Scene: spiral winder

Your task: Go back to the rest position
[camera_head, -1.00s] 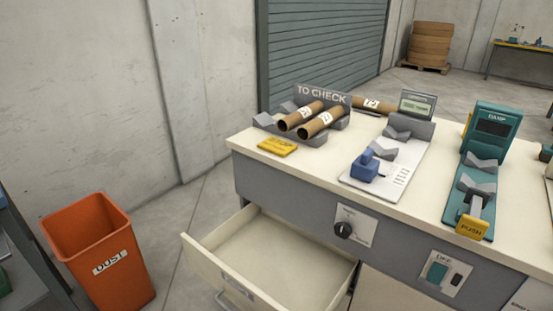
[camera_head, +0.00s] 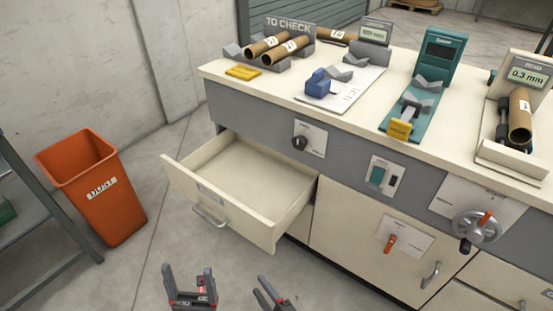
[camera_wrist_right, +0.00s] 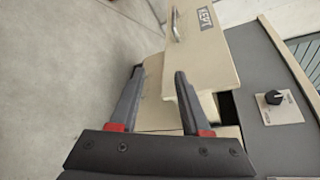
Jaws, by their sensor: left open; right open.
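My left gripper (camera_head: 190,284) is at the bottom of the head view, open and empty, above the grey floor. My right gripper (camera_head: 272,292) is just to its right, open and partly cut off by the bottom edge. In the right wrist view its two fingers (camera_wrist_right: 157,100) stand apart with nothing between them. Both grippers are in front of the pulled-out drawer (camera_head: 240,170), apart from it. The drawer is open and looks empty. Its front, with a label and handle, also shows in the right wrist view (camera_wrist_right: 205,55).
An orange dust bin (camera_head: 95,195) stands at the left. The workbench (camera_head: 400,165) carries a TO CHECK rack (camera_head: 275,63) with cardboard tubes, a teal station (camera_head: 425,85) and a bend gauge (camera_head: 520,110) with a tube. A crank wheel (camera_head: 475,228) sticks out of its front. Floor is clear between bin and drawer.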

